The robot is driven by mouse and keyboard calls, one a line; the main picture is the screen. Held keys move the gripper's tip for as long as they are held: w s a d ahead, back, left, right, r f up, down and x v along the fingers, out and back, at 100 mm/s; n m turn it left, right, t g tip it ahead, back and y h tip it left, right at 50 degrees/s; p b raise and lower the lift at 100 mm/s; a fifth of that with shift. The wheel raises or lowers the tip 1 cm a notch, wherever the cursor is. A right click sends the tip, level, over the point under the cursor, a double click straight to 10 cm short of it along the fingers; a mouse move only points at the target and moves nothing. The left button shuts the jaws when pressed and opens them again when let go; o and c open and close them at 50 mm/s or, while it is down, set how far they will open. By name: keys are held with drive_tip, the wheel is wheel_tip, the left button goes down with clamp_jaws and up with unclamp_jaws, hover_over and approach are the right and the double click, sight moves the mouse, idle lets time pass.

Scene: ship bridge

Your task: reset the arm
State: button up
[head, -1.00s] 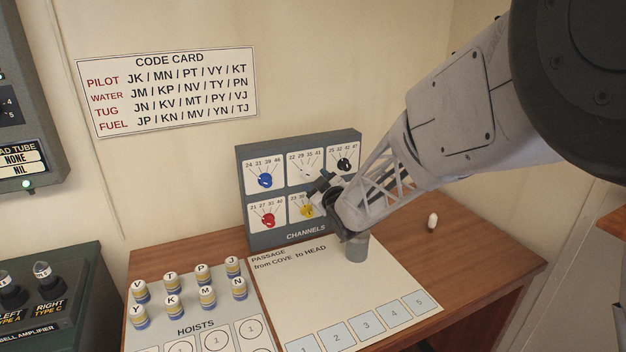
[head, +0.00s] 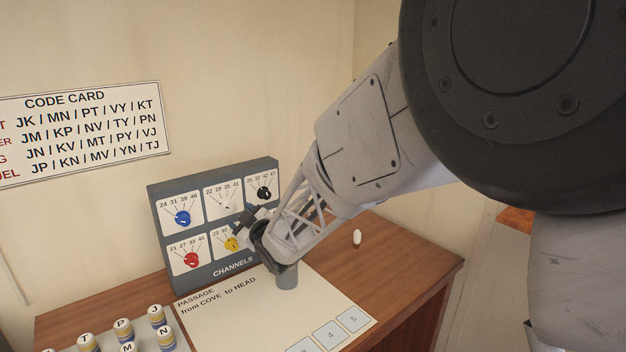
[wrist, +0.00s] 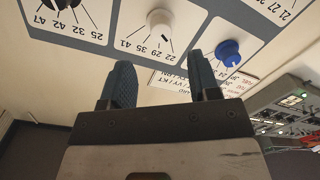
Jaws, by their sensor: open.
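My gripper (wrist: 160,85) shows in the wrist view with its two dark fingers apart and nothing between them. It is in front of the channels panel (head: 214,262), a grey box with coloured knobs on white plates. The wrist view, upside down, shows the white knob (wrist: 160,22) just beyond the fingers and the blue knob (wrist: 229,50) beside the right finger. A black knob (wrist: 62,4) is at the upper left. In the head view my arm crosses from the upper right and hides the lower right dial of the panel; the fingertips are hard to make out there.
A passage sheet (head: 225,312) with numbered squares lies on the wooden desk (head: 415,262). Lettered hoist pieces (head: 123,330) stand at the lower left. A small white object (head: 357,237) stands on the desk's right side. A code card (head: 85,132) hangs on the wall.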

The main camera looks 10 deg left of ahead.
drive_tip(key=s+d+r+m+g+h, duration=0.1)
drive_tip(key=s+d+r+m+h, duration=0.15)
drive_tip(key=d, duration=0.75)
drive_tip(key=s+d+r+m+h, duration=0.1)
drive_tip(key=s+d+m+h, duration=0.25)
drive_tip(key=d, duration=0.55)
drive_tip(key=s+d+r+m+g+h, duration=0.1)
drive_tip(key=s+d+m+h, duration=0.25)
drive_tip(key=d, duration=0.65)
drive_tip(key=s+d+m+g+h, duration=0.1)
drive_tip(key=s+d+m+g, duration=0.1)
drive_tip(key=s+d, duration=0.3)
drive_tip(key=s+d+f+m+g+h, duration=0.1)
drive_tip(key=s+d, duration=0.4)
drive_tip(key=s, duration=0.9)
drive_tip(key=s+d+f+m+g+h, duration=0.1)
drive_tip(key=s+d+m+g, duration=0.2)
drive_tip(key=s+d, duration=0.3)
drive_tip(key=s+g, duration=0.1)
drive_tip(key=s, duration=0.3)
drive_tip(key=shift+g, duration=0.3)
